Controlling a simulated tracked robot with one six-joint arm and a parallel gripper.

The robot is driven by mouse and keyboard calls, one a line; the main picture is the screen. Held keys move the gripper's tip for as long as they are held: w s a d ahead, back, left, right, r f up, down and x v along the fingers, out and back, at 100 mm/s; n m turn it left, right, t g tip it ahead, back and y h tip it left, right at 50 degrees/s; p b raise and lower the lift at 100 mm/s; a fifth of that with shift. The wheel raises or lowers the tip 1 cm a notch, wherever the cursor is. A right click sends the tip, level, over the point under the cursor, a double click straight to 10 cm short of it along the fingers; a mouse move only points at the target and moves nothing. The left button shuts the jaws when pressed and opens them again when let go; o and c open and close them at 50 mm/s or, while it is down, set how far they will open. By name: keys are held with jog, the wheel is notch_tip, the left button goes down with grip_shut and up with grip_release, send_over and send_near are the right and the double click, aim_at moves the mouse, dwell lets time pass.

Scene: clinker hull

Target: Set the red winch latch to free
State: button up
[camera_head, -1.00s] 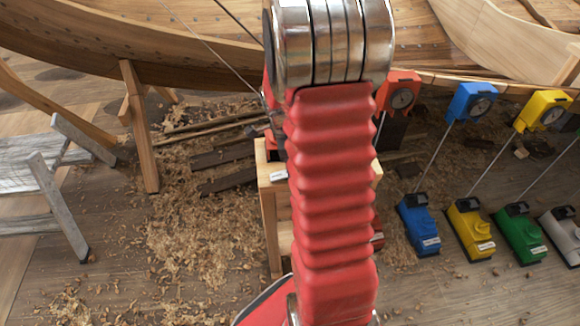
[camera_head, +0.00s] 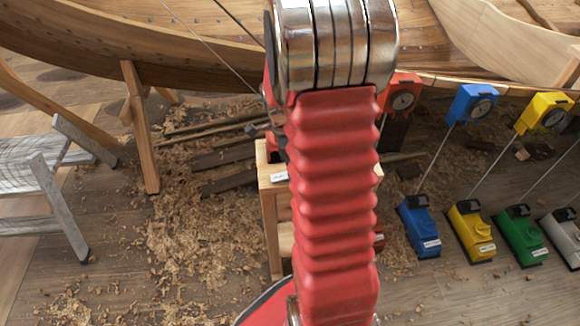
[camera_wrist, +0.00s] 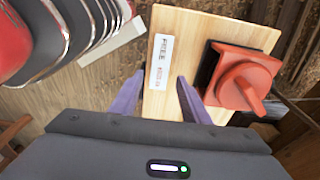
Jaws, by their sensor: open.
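In the wrist view a red latch (camera_wrist: 242,84) with a raised handle sits on a dark plate on a pale wooden board. A white label (camera_wrist: 159,62) on the board reads "FREE" at its top; its lower word is too small to read surely. My gripper (camera_wrist: 160,77) is open over the board, its two purple fingers apart and the latch to the right of them. In the head view my arm hides most of the wooden stand (camera_head: 269,215) and my gripper. A small red part (camera_head: 273,148) shows at the stand's top.
Red (camera_head: 402,92), blue (camera_head: 471,102) and yellow (camera_head: 543,112) gauged units stand at the right, with cables to coloured floor boxes. The hull (camera_head: 190,65) crosses the back. A grey stepladder (camera_head: 60,190) stands at left. Shavings cover the floor.

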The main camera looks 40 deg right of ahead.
notch_tip(320, 180, up, 13)
jog(key=a, duration=0.1)
jog(key=shift+w, duration=0.45)
jog(key=shift+a+f, duration=0.1)
dwell(0.4)
jog(key=s+a+r+n+t, duration=0.2)
jog(key=s+a+r+n, duration=0.1)
jog(key=a+n, duration=0.5)
jog(key=s+a+r+n+t, duration=0.2)
jog(key=s+a+n, duration=0.3)
jog(key=a+n, duration=0.3)
jog(key=s+a+r+n+t+y, duration=0.1)
jog(key=s+a+r+n, duration=0.3)
jog(key=a+n, duration=0.4)
jog(key=shift+a+n+t, duration=0.4)
jog(key=shift+a+t, duration=0.2)
jog(key=shift+a, duration=0.2)
